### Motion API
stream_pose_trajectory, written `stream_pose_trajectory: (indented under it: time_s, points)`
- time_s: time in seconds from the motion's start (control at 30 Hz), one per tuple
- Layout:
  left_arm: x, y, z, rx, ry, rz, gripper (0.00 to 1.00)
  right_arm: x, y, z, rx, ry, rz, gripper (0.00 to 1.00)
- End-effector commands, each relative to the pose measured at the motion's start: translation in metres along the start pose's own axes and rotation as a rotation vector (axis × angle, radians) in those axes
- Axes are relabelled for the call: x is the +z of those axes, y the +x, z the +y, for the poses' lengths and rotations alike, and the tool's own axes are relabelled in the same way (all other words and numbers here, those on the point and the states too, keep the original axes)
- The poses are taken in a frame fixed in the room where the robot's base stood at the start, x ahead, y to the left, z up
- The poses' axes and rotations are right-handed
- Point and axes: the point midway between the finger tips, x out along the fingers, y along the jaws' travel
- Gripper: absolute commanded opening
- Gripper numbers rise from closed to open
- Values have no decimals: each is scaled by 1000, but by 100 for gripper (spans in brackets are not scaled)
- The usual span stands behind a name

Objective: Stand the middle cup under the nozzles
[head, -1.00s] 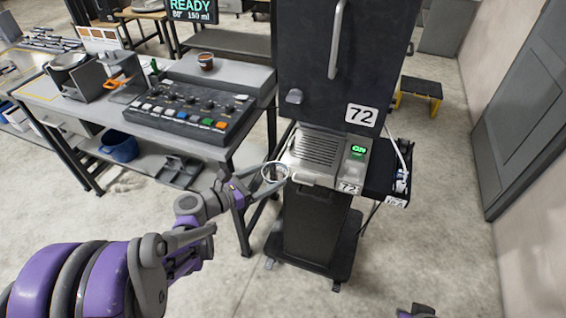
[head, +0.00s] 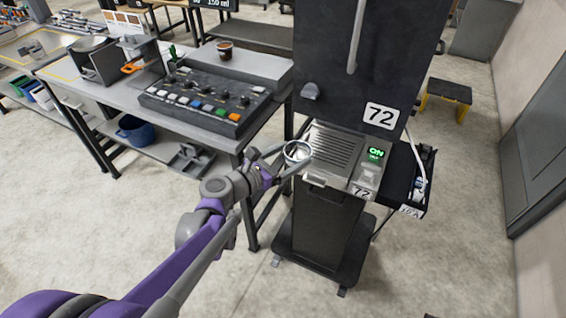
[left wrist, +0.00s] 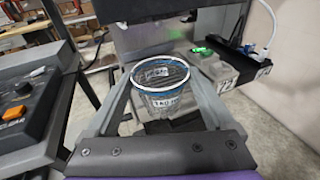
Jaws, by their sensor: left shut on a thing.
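A clear cup (head: 297,152) with a pale rim is held upright between the fingers of my left gripper (head: 290,160). In the left wrist view the cup (left wrist: 163,95) shows a blue band below its rim and a printed label, with a finger on either side. The cup is at the left front edge of the slatted metal drip tray (head: 333,148) of the dark dispenser (head: 345,60) numbered 72. Whether it touches the tray I cannot tell. The nozzles cannot be made out. My right gripper is not in view.
A green ON display (head: 376,152) is right of the tray. A dark side bin (head: 405,185) hangs at the right.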

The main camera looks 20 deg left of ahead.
Motion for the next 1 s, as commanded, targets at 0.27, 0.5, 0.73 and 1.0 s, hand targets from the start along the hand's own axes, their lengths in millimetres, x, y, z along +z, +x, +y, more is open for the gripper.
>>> stream_pose_trajectory:
  time_s: [0.27, 0.5, 0.73, 1.0]
  points:
    - [3, 34, 5, -1, 0, 0, 34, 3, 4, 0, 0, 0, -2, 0]
    - [6, 63, 9, -2, 0, 0, 34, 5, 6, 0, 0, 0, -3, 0]
    - [8, 90, 13, -2, 0, 0, 34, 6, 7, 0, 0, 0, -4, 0]
    - [11, 122, 18, -1, 0, 0, 34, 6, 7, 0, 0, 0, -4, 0]
